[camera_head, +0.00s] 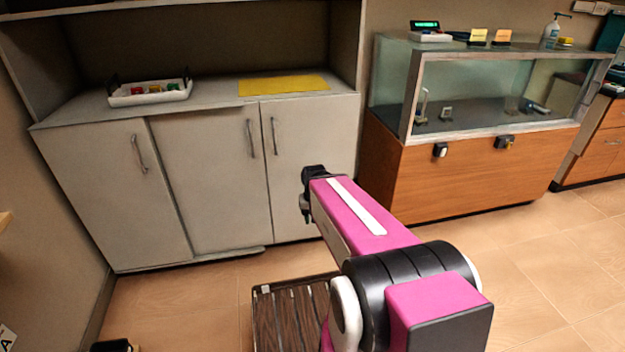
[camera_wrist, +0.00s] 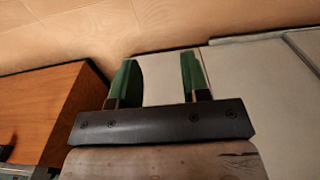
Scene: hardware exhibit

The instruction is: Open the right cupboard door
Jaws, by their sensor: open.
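The pale cupboard's right door (camera_head: 312,150) looks shut. Its upright metal handle (camera_head: 275,136) is near the door's left edge. My gripper (camera_head: 306,196) is in front of the lower part of this door, right of and below the handle. In the wrist view my gripper (camera_wrist: 158,80) shows two green fingers spread apart with nothing between them. Pale cupboard fronts (camera_wrist: 255,100) fill the right of that view, but no handle shows there. My forearm hides the door's lower right part in the head view.
The middle door (camera_head: 210,180) appears to stand slightly proud; the left door (camera_head: 110,190) looks shut. A white tray (camera_head: 150,98) and yellow mat (camera_head: 284,84) lie on the cupboard's worktop. A wooden display counter (camera_head: 450,180) stands close on the right. Tiled floor (camera_head: 540,260) is clear at right.

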